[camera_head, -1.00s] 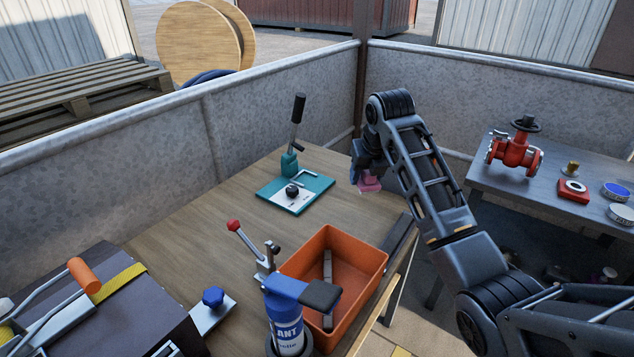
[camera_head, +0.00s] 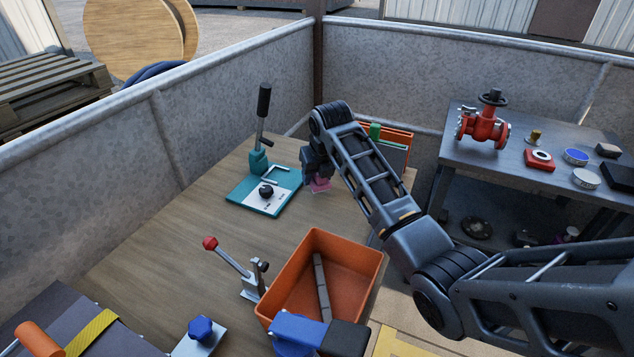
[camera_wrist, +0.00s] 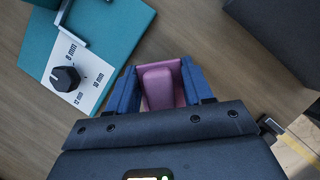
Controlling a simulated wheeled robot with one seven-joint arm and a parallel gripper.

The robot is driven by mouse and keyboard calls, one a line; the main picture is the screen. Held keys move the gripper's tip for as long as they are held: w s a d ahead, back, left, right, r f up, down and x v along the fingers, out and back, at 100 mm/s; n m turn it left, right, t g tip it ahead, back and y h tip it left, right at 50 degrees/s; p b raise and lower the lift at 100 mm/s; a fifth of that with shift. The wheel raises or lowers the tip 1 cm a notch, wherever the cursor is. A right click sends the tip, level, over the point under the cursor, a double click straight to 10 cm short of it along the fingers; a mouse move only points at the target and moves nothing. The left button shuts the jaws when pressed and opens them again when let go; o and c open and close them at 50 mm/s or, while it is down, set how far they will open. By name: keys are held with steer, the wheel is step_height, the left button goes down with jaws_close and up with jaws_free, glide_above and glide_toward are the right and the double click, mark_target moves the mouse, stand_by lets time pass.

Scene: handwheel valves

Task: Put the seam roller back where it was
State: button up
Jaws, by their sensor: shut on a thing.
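My gripper (camera_head: 319,180) is over the wooden table, to the right of the teal board. Its dark blue fingers show in the wrist view (camera_wrist: 160,90), shut on a pink-purple block (camera_wrist: 160,88). The block also shows in the head view as a small pink patch (camera_head: 320,186) below the fingers. The fingers and wrist hide part of it, and I cannot tell whether it is the seam roller or whether it touches the table. I recognise no other seam roller in view.
The teal board (camera_head: 236,196) with a black knob (camera_head: 266,191) and an upright lever (camera_head: 263,105) is close left. An orange bin (camera_head: 362,279) and red-knobbed clamp (camera_head: 228,258) stand nearer. Another orange container (camera_head: 397,134) is partly behind my arm. Bare wood lies between.

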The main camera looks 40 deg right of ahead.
steer(key=shift+f, duration=1.35)
steer(key=shift+f, duration=0.1)
steer(key=o, duration=1)
steer(key=v, duration=1.2)
